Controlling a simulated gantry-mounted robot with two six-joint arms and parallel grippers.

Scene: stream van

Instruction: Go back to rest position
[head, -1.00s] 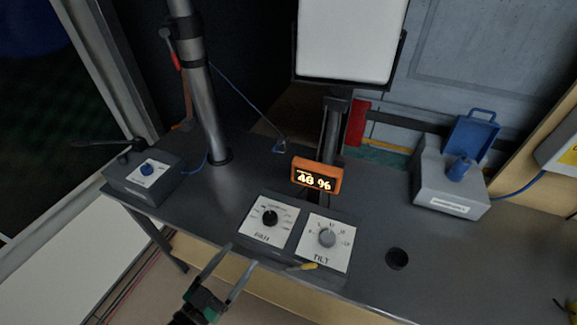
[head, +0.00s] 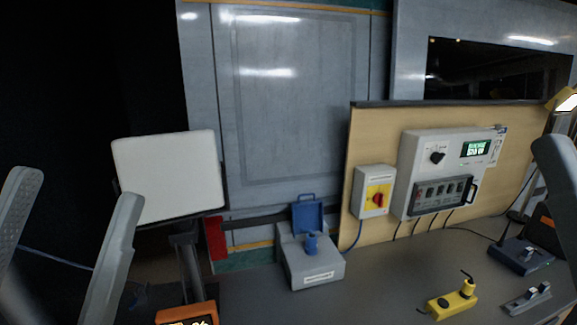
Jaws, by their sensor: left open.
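My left gripper (head: 78,190) is at the left edge of the head view. Its two grey fingers point up and stand well apart, with nothing between them. It looks close to the camera, in front of the dark area and the white panel. At the right edge a grey rounded finger shows, which looks like part of my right gripper (head: 560,180). Its other finger is out of the picture, so its opening cannot be told.
A white panel (head: 168,175) stands on a post at left, above an orange display (head: 187,313). On the dark bench are a grey box with an open blue lid (head: 308,217), a yellow device (head: 452,301) and a small grey switch unit (head: 527,298). A control box (head: 412,165) hangs on the wooden board.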

